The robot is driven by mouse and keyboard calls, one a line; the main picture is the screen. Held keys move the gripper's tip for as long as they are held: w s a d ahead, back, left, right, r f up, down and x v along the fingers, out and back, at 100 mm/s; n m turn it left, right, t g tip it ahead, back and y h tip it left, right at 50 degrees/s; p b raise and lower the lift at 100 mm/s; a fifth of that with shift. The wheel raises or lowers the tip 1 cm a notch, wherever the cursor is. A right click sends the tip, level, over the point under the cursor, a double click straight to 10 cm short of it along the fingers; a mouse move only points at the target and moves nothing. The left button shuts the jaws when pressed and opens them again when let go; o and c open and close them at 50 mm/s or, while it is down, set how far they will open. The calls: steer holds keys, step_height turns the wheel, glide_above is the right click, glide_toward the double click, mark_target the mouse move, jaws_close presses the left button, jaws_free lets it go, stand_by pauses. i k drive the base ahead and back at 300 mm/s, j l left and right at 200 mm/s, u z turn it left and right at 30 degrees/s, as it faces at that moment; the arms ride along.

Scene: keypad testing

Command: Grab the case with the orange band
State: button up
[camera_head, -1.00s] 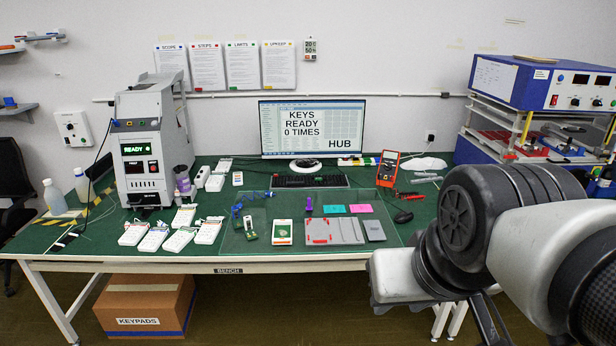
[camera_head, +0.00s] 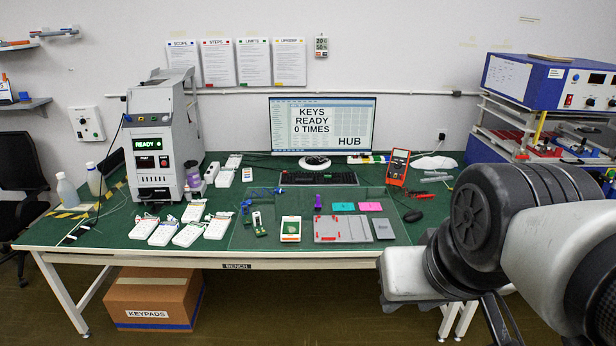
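A small white case (camera_head: 290,229) with an orange band and a green mark on its face lies on the clear mat near the front middle of the bench. A grey tray-like plate (camera_head: 340,229) with red marks lies just right of it, and a small green board (camera_head: 259,224) lies to its left. My arm fills the lower right, well to the right of the case and in front of the bench. Dark parts at its lower end (camera_head: 496,320) may be my gripper, partly cut off by the frame edge. I cannot tell whether it is open.
Several white keypads (camera_head: 188,233) lie left of the mat. A grey test machine (camera_head: 160,145) stands behind them. The monitor (camera_head: 322,124) and keyboard (camera_head: 318,178) are behind the mat, with an orange multimeter (camera_head: 398,167) to the right. A cardboard box (camera_head: 153,298) is under the bench.

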mark_target(291, 230)
steer(key=i+j+z, duration=0.25)
steer(key=i+j, duration=0.45)
steer(key=i, duration=0.3)
steer(key=i+j+z, duration=0.3)
steer(key=i+j, duration=0.6)
